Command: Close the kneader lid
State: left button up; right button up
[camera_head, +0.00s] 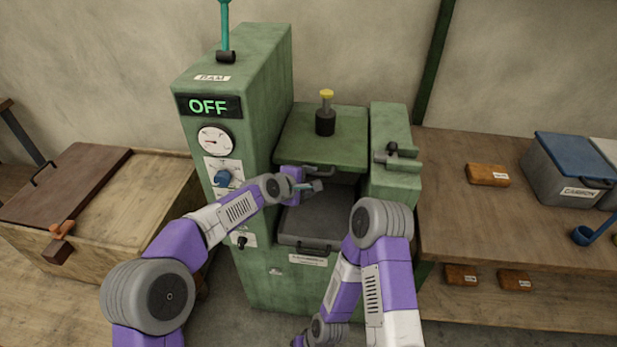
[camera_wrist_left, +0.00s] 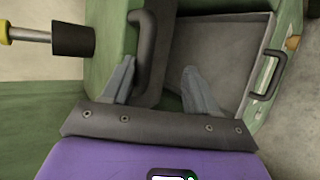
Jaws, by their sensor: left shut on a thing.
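The green kneader (camera_head: 265,280) stands in the middle of the head view. Its green lid (camera_head: 345,152) is raised, with a black knob and a yellow-topped post on it. The grey chamber (camera_head: 310,224) shows open below the lid. My left gripper (camera_head: 308,187) is at the lid's front edge, shut on the black lid handle (camera_head: 328,172). In the left wrist view the handle (camera_wrist_left: 148,55) passes between the gripper's fingers (camera_wrist_left: 158,85), and the chamber (camera_wrist_left: 215,55) shows beyond. My right arm bends down in front of the kneader, its fingers out of frame.
The kneader's column bears a display reading OFF (camera_head: 208,106), a gauge (camera_head: 214,140) and a blue knob (camera_head: 222,178). A wooden chest (camera_head: 110,225) stands at left. A wooden table (camera_head: 460,225) at right holds a brown block (camera_head: 487,175) and a grey bin with a blue lid (camera_head: 570,160).

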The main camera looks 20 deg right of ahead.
pick_arm(q)
jog(key=shift+s+a+f, duration=0.15)
jog(key=shift+f, duration=0.4)
jog(key=r+p+v, duration=0.1)
jog(key=v, duration=0.7)
jog(key=shift+w+d, duration=0.2)
jog(key=shift+w, duration=0.05)
jog(key=shift+f, duration=0.15)
